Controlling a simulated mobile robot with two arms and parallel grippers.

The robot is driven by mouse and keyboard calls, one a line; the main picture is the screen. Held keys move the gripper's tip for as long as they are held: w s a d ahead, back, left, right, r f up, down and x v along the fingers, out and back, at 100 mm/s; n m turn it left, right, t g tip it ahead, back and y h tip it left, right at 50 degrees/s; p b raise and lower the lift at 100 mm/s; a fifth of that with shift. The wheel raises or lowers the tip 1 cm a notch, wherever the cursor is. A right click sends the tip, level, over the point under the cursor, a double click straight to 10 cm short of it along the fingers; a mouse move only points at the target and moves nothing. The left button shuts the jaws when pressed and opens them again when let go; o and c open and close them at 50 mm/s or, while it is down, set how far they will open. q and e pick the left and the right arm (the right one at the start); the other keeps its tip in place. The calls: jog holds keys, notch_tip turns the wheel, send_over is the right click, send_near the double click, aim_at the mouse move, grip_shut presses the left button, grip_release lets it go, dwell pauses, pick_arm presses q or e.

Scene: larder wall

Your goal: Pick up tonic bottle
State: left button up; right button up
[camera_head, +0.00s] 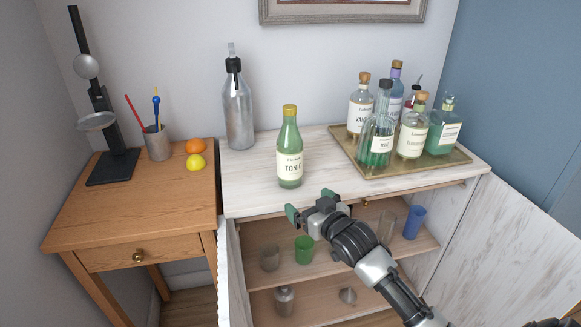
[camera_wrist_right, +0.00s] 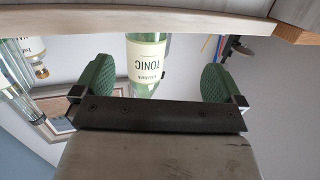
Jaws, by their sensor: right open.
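The tonic bottle (camera_head: 289,152) is green glass with a yellow cap and a cream label reading TONIC. It stands upright near the front left of the white cabinet top. My right gripper (camera_head: 311,204) is at the cabinet's front edge, just in front of and slightly right of the bottle. It is open and empty, with green pads apart. In the right wrist view, which is upside down, the bottle (camera_wrist_right: 147,62) shows between the two pads of my gripper (camera_wrist_right: 156,80), beyond them. Its cap is out of that view. My left gripper is not in view.
A gold tray (camera_head: 364,164) with several bottles stands right of the tonic bottle. A silver pump bottle (camera_head: 239,112) stands behind it to the left. Open shelves below hold a green cup (camera_head: 304,250) and a blue cup (camera_head: 414,222). An open cabinet door (camera_head: 510,250) is at right.

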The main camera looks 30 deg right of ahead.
aim_at(297, 171)
jog(key=shift+t, duration=0.7)
jog(key=w+r, duration=0.1)
jog(key=w, duration=0.1)
jog(key=w+d+r, duration=0.1)
jog(key=w, duration=0.1)
jog(key=w+d+r, duration=0.1)
jog(key=w, duration=0.2)
jog(key=shift+w+a+p, duration=0.15)
jog(key=shift+w+p, duration=0.1)
jog(key=shift+w, duration=1.3)
jog(key=shift+w+a+p, duration=0.1)
jog(key=shift+w+p, duration=0.1)
jog(key=shift+w, duration=1.35)
jog(key=shift+s, duration=0.1)
jog(key=c, duration=1.4)
jog(key=shift+r, duration=0.1)
jog(key=shift+c, duration=0.4)
